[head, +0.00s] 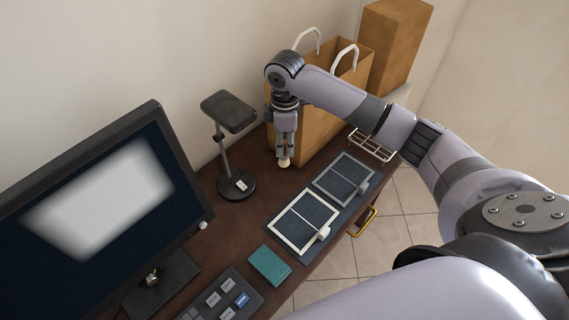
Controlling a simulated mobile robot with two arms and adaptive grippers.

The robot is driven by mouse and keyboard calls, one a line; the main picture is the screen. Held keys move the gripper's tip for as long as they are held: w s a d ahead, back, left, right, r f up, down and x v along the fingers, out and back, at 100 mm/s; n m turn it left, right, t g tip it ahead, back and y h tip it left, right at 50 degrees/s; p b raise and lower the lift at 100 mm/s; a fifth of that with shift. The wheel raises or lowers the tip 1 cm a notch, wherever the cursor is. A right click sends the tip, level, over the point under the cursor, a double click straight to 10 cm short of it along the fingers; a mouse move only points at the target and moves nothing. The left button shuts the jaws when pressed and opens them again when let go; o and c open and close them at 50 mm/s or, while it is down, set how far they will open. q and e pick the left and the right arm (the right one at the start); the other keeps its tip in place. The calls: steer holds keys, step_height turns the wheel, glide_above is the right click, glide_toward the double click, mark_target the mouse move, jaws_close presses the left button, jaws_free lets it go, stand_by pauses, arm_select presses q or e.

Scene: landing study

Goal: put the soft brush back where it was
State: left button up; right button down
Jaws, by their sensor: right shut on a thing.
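My right gripper (286,143) points down over the back part of the dark wooden desk, in front of a paper bag. It is shut on a thin item with a pale rounded tip, which looks like the soft brush (284,162). Most of the brush is hidden between the fingers; only the cream end shows clearly, low over the desk. I cannot tell whether the tip touches the desk top. My left gripper is out of view.
A brown paper bag (350,75) with white handles stands behind the gripper. A black stand (237,186) is left of it. A wire rack (372,146), two framed panels (303,222) (345,178), a teal block (269,265), a keypad (222,298) and a monitor (100,200) surround some bare desk.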

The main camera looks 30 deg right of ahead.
mark_target(284, 165)
step_height(284, 165, down, 4)
steer(key=shift+f, duration=0.25)
steer(key=shift+f+p, duration=0.3)
steer(key=shift+f, duration=2)
steer(key=shift+f, duration=0.1)
steer(key=c, duration=1.5)
jaws_free()
step_height(284, 165, up, 12)
steer(key=shift+r+b, duration=0.15)
steer(key=shift+b, duration=0.35)
